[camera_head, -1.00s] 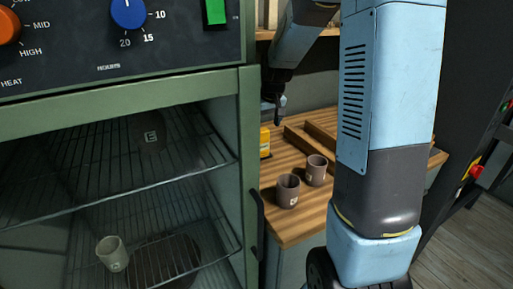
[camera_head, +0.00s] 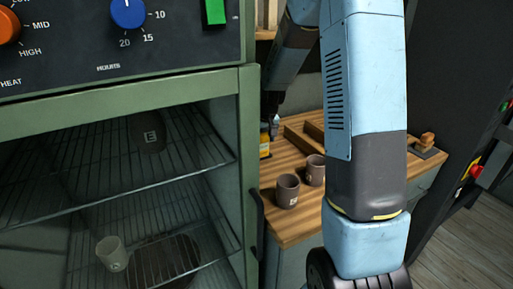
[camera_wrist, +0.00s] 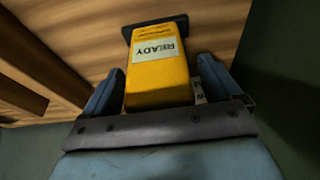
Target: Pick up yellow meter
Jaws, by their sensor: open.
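The yellow meter (camera_wrist: 158,75) is a yellow box with a pale label reading READY. In the wrist view it lies between the two fingers of my gripper (camera_wrist: 155,90), which is open around it, one finger on each side. I cannot tell whether either finger touches it. In the head view the yellow meter (camera_head: 265,146) shows as a small yellow strip on the wooden table, partly hidden by my gripper (camera_head: 271,124) and the oven's edge.
Two grey-brown cups, a nearer one (camera_head: 287,191) and a farther one (camera_head: 315,170), stand on the wooden table (camera_head: 290,225). A wooden frame (camera_head: 300,140) lies behind them. The green oven (camera_head: 250,160) stands close on the left, with cups on its wire racks.

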